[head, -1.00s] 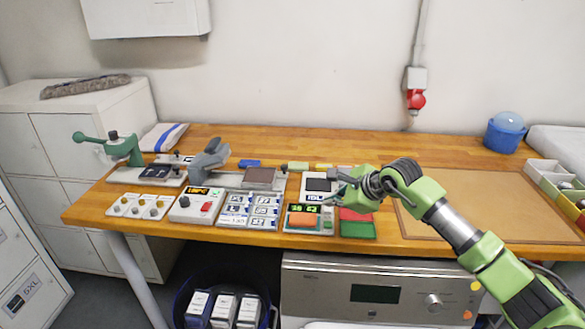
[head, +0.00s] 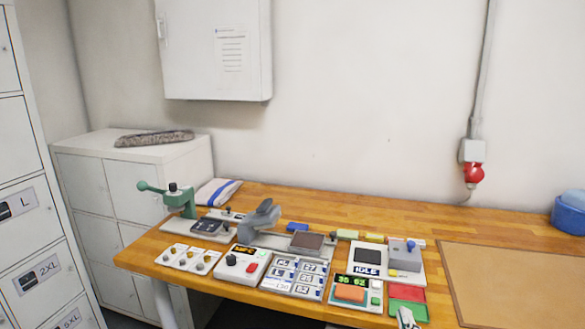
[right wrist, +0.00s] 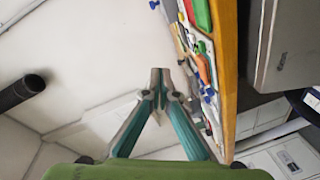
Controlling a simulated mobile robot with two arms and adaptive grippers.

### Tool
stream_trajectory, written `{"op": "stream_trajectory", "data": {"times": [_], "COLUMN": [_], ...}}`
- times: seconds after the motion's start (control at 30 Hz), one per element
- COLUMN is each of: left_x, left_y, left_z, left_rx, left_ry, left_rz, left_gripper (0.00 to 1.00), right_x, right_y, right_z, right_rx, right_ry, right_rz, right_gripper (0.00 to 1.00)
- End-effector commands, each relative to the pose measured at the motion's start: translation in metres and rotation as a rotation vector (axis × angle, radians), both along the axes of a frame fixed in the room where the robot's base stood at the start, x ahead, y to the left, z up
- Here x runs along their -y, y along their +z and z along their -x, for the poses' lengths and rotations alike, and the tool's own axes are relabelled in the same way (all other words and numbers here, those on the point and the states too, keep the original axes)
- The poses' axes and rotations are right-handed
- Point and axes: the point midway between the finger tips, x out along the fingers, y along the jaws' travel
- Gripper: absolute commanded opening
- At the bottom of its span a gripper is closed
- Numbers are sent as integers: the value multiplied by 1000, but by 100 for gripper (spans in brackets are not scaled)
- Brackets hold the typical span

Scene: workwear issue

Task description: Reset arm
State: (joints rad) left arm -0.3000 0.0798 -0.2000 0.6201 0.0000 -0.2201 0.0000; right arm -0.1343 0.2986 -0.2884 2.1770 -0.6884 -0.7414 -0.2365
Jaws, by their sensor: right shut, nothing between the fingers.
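My right gripper (right wrist: 160,76) is shut and empty in the right wrist view, its teal fingers meeting at the tips. In the head view only a small part of my right gripper (head: 406,318) shows at the bottom edge, in front of the red and green trays (head: 408,308). In the right wrist view the bench edge (right wrist: 229,75) runs down to the right of the fingers, apart from them. My left gripper is in neither view.
The wooden bench (head: 340,212) carries a green hand press (head: 180,198), a grey heat press (head: 262,222), button panels (head: 240,264) and a display unit (head: 352,290). A brown mat (head: 510,282) lies at right. White lockers (head: 130,180) stand at left.

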Motion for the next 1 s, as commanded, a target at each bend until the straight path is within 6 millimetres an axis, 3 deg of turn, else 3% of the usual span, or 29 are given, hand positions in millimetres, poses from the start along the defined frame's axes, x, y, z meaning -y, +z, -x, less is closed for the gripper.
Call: {"op": "stream_trajectory", "data": {"times": [0.03, 0.1, 0.2, 0.3, 0.5, 0.67, 1.0], "left_x": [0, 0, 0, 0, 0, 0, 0], "left_y": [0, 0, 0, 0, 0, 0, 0], "left_z": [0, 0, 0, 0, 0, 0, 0], "left_rx": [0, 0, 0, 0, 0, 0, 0], "left_ry": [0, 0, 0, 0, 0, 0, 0], "left_rz": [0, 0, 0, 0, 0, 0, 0], "left_gripper": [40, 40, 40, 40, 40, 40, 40], "right_x": [9, 16, 16, 9, -12, -30, -33], "right_y": [-32, -73, -122, -154, -189, -200, -292], "right_z": [22, 55, 106, 152, 229, 285, 272], "right_rx": [-104, -249, -443, -599, -843, -1013, -1056], "right_ry": [-56, -136, -231, -306, -410, -475, -493], "right_rz": [-120, -276, -456, -585, -755, -854, -843], "right_gripper": [0, 0, 0, 0, 0, 0, 0]}}
